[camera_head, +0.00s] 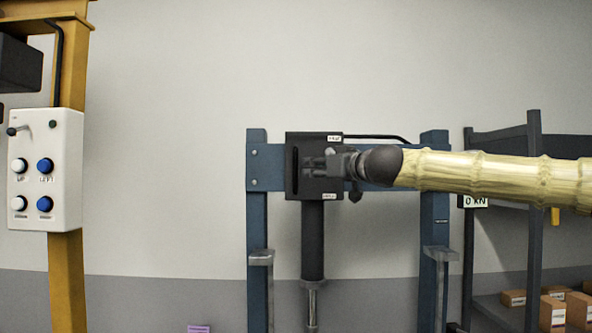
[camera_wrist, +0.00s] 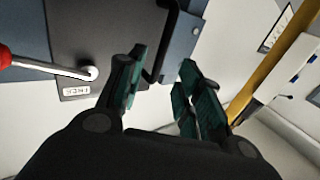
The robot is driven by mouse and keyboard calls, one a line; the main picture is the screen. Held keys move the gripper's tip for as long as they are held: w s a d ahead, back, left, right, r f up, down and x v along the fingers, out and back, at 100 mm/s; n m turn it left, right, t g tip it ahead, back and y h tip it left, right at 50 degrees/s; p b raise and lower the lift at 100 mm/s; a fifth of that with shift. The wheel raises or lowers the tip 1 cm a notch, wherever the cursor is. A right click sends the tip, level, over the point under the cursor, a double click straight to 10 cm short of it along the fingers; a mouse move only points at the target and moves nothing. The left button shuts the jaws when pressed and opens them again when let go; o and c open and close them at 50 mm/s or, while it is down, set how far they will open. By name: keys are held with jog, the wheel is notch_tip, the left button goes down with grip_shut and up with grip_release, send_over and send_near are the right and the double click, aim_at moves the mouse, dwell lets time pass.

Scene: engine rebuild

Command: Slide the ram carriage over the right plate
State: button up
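The ram carriage (camera_head: 305,150) is a dark block on the blue press frame's crossbeam, nearer the left upright. A dark ram cylinder (camera_head: 312,240) hangs below it. In the wrist view the carriage (camera_wrist: 95,30) fills the upper left, with a black bar handle (camera_wrist: 173,28) on it. My gripper (camera_head: 308,168) is in front of the carriage, right of its handle in the head view. In the wrist view my gripper (camera_wrist: 163,72) is open, with the handle's near end between or just beyond the fingertips; contact is unclear. I cannot make out the right plate with certainty.
The blue right upright (camera_head: 433,225) and a grey bracket (camera_head: 439,254) stand right of the carriage. A control box (camera_head: 44,170) is on a yellow post at left. Shelves with boxes (camera_head: 552,312) stand at right. A red-handled lever (camera_wrist: 30,62) touches the carriage in the wrist picture.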

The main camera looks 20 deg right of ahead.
aim_at(297, 169)
jog(key=shift+p+x, duration=0.95)
jog(key=shift+x, duration=3.95)
jog(key=shift+f, duration=0.15)
grip_shut()
